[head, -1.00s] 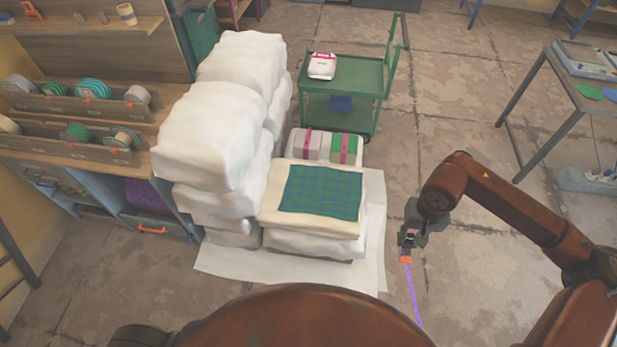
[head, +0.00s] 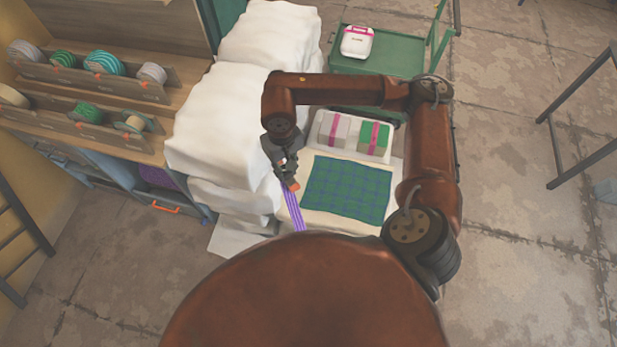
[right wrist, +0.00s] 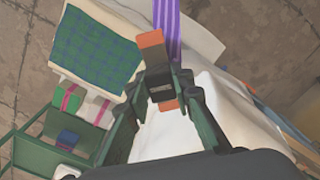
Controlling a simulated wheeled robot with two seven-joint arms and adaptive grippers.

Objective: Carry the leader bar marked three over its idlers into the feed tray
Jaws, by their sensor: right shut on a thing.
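My right gripper (head: 284,163) is shut on a small leader bar with orange ends (head: 292,186). It is above the left edge of the padded stack, beside the white bales. In the right wrist view the bar (right wrist: 151,40) sits between the fingers, with a dark middle and an orange piece at each end. A striped purple ribbon (head: 294,212) trails from the bar toward my body, and it also shows in the right wrist view (right wrist: 167,25). No number on the bar can be read. I cannot make out the idlers or the feed tray. My left gripper is out of view.
Tall white bales (head: 215,125) stand close left of the gripper. A green checked cloth (head: 345,190) lies on the low cream stack. A green cart (head: 375,62) stands behind. A shelf with several ribbon spools (head: 105,62) is at left. Bare floor (head: 530,240) is open at right.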

